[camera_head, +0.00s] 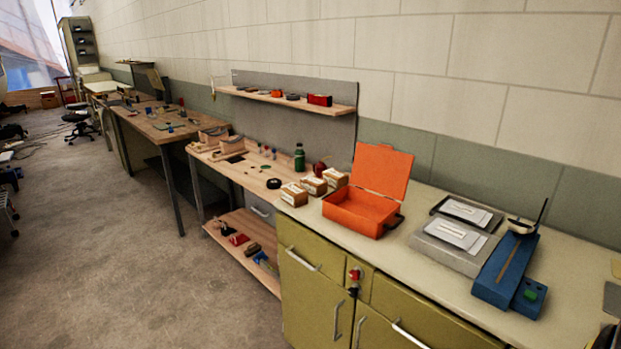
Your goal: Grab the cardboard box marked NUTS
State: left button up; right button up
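Three small cardboard boxes with white labels stand in a row at the left end of the yellow-green cabinet's top: a front box (294,194), a middle box (314,185) and a rear box (334,177). The label print is too small to read, so I cannot tell which one is marked NUTS. Neither of my grippers shows clearly. A dark shape at the lower right corner is too cut off to identify.
An open orange case (362,210) stands just right of the boxes. Grey trays (454,244) and a blue tool (505,270) lie further right on the cabinet (326,262). A wooden workbench (228,170) adjoins on the left. The floor (130,260) in front is clear.

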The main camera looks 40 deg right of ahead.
aim_at(336, 180)
jog(key=u, duration=0.25)
jog(key=i, duration=1.8)
jog(key=u, duration=0.1)
